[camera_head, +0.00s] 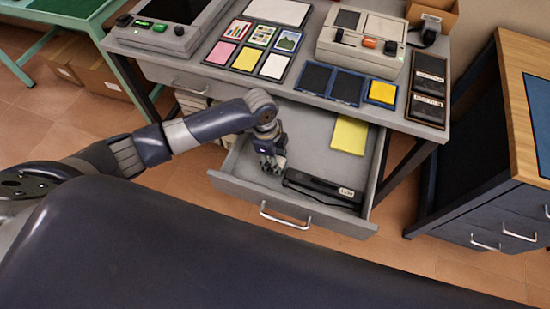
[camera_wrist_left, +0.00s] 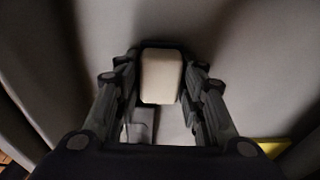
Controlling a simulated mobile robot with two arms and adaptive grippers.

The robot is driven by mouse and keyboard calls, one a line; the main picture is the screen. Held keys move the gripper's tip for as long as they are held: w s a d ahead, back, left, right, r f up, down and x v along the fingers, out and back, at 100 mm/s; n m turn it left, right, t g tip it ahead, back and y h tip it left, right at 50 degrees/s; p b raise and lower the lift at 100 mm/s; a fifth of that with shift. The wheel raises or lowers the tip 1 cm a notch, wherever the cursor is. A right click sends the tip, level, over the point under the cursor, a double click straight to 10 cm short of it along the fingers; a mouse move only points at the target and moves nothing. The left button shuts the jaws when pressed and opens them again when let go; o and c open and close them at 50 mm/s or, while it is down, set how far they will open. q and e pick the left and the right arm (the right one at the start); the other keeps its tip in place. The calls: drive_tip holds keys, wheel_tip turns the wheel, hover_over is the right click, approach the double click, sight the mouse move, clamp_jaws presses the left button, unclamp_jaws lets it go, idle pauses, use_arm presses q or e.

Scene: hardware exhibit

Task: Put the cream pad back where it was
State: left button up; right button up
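My left gripper (camera_head: 272,164) points down into the open drawer (camera_head: 232,184), near its left side. In the left wrist view the cream pad (camera_wrist_left: 161,76) is a small rounded block between the two fingertips (camera_wrist_left: 161,68). The fingers lie close along both its sides and look shut on it. In the head view the gripper hides the pad. The pad's exact height above the drawer floor is hard to tell. My right gripper is not in view.
The drawer also holds a yellow pad (camera_head: 349,135) and a long black labelled tool (camera_head: 322,188). On the desk above are a board of coloured cards (camera_head: 245,59), dark square pads and a yellow one (camera_head: 382,92), and a grey device (camera_head: 360,45). A wooden-topped cabinet (camera_head: 510,110) stands right.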

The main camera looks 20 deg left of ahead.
use_arm(q)
drive_tip(key=o, duration=0.3)
drive_tip(key=shift+r, duration=0.1)
wheel_tip(320, 180, up, 12)
drive_tip(key=a, duration=0.1)
drive_tip(key=shift+a, duration=0.4)
idle(0.4)
